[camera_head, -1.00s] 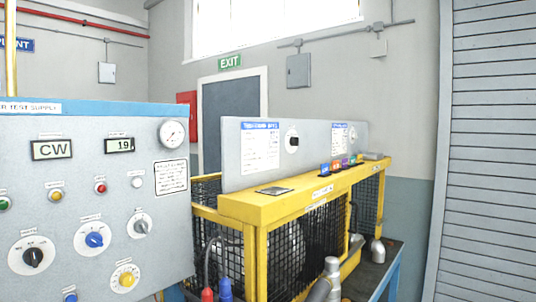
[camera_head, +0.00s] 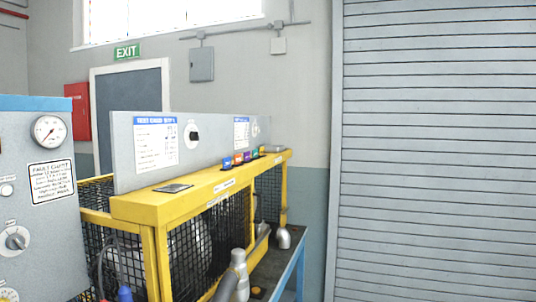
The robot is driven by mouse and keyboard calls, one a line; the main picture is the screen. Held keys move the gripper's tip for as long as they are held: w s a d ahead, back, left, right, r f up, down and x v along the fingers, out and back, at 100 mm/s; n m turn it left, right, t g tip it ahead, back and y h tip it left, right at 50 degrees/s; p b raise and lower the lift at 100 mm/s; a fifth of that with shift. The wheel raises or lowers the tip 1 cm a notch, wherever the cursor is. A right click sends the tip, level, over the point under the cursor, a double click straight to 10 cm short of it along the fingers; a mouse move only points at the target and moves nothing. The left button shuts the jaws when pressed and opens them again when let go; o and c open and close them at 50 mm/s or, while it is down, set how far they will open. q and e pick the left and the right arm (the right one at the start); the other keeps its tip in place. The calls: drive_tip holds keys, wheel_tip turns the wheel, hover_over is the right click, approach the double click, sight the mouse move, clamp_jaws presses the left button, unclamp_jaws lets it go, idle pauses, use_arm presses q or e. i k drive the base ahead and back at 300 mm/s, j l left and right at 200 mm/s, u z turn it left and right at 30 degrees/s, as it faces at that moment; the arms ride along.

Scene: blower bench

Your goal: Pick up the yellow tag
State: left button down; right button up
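A row of small coloured tags stands along the top of the yellow guard frame (camera_head: 160,206). I make out a blue tag (camera_head: 227,163), an orange tag (camera_head: 238,159), a purple tag (camera_head: 247,157) and a green tag (camera_head: 255,154). A tiny yellowish patch shows at the far end of the row, but it is too small against the yellow rail to tell if it is the yellow tag. Neither of my grippers is in view.
A grey panel with labels (camera_head: 150,150) rises behind the tags. A control cabinet (camera_head: 40,230) stands at the left. Grey pipe fittings (camera_head: 238,265) and a metal elbow (camera_head: 284,238) are by the bench (camera_head: 290,270). A roller shutter (camera_head: 435,150) fills the right, with open room before it.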

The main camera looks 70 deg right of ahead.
sight(262, 150)
drive_tip(key=z, duration=2.15)
